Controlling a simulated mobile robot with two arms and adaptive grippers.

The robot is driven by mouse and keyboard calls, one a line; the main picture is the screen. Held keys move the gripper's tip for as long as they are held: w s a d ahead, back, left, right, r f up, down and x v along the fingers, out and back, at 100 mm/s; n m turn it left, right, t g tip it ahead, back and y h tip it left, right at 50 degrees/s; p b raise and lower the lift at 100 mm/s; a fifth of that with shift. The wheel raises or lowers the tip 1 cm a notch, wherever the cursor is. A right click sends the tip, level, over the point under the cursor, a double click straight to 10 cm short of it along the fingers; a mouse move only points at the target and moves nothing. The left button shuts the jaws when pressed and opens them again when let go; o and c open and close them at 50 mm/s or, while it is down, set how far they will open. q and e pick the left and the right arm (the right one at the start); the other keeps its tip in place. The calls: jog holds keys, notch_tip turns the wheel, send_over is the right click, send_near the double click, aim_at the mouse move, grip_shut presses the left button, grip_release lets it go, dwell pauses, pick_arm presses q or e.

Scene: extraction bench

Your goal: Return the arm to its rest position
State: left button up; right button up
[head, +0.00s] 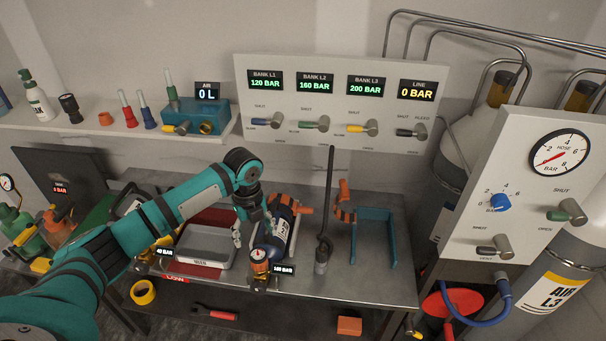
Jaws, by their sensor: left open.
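My left arm (168,208) is teal and black. It reaches in from the lower left over the steel bench, bends at a joint above it and points down. My left gripper (252,228) is at its end, open, beside the upper left of a dark blue cylinder (283,232). I cannot tell whether it touches the cylinder. My right gripper is not in view.
A grey tray (204,263) lies left of the cylinder, partly behind my arm. An upright dark rod (328,200) and a blue bracket (378,215) stand to the right. A valve panel (330,90) is behind, a gauge panel (520,190) right. The bench's front right is clear.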

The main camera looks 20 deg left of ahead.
pick_arm(q)
jog(key=s+d+f+n+t+h, duration=0.1)
jog(key=s+d+f+n, duration=0.35)
jog(key=s+d, duration=0.3)
jog(key=s+d+f+n+t+h, duration=0.1)
jog(key=s+d+f+n, duration=0.2)
jog(key=s+d+n, duration=0.45)
jog(key=s+a+r+n+t+y, duration=0.1)
jog(key=s+r+n, duration=0.1)
jog(key=s+n, duration=0.4)
jog(key=s+a+r+n+t+y, duration=0.1)
jog(key=s+a+r+n, duration=0.1)
jog(key=s+n, duration=0.3)
notch_tip(320, 180, down, 36)
jog(key=s+g+b, duration=0.2)
jog(key=b, duration=0.7)
jog(key=s+a+f+b, duration=0.1)
jog(key=s+f+b, duration=0.1)
jog(key=s+f, duration=0.6)
jog(key=s+a+f+g+b, duration=0.1)
jog(key=s+a+f+b, duration=0.1)
jog(key=s+f, duration=0.6)
notch_tip(320, 180, down, 4)
jog(key=shift+s+f+b, duration=0.1)
jog(key=shift+s+b, duration=0.05)
jog(key=shift+b, duration=0.4)
